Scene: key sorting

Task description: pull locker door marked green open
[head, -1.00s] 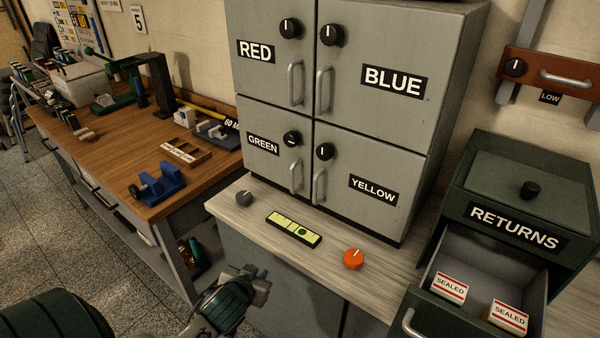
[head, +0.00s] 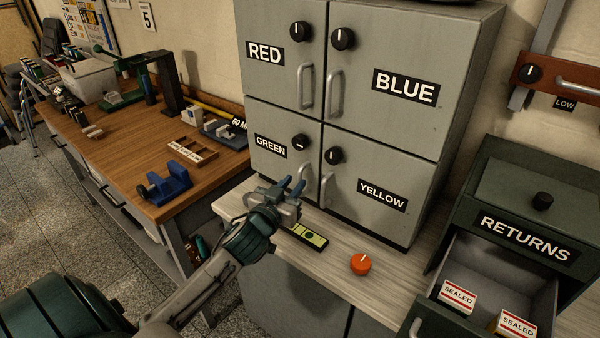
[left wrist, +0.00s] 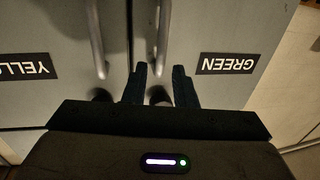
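The grey locker door marked GREEN (head: 270,165) is shut, at the lower left of the locker block. Its dark knob (head: 300,142) has its white mark lying level, unlike the upright marks on the other knobs. Its bar handle (head: 305,180) stands near the door's right edge. My left gripper (head: 291,186) is open and empty, just in front of this handle. In the left wrist view the picture is upside down; the green handle (left wrist: 164,40) lies ahead, roughly in line with the gap between the fingers (left wrist: 159,78). I see no contact. My right gripper is not in view.
The YELLOW door handle (head: 325,188) is close on the right. Below lie a yellow-green level (head: 308,236) and an orange knob (head: 361,263) on the pale counter. The open RETURNS drawer (head: 480,265) is at the right, a wooden workbench (head: 125,160) at the left.

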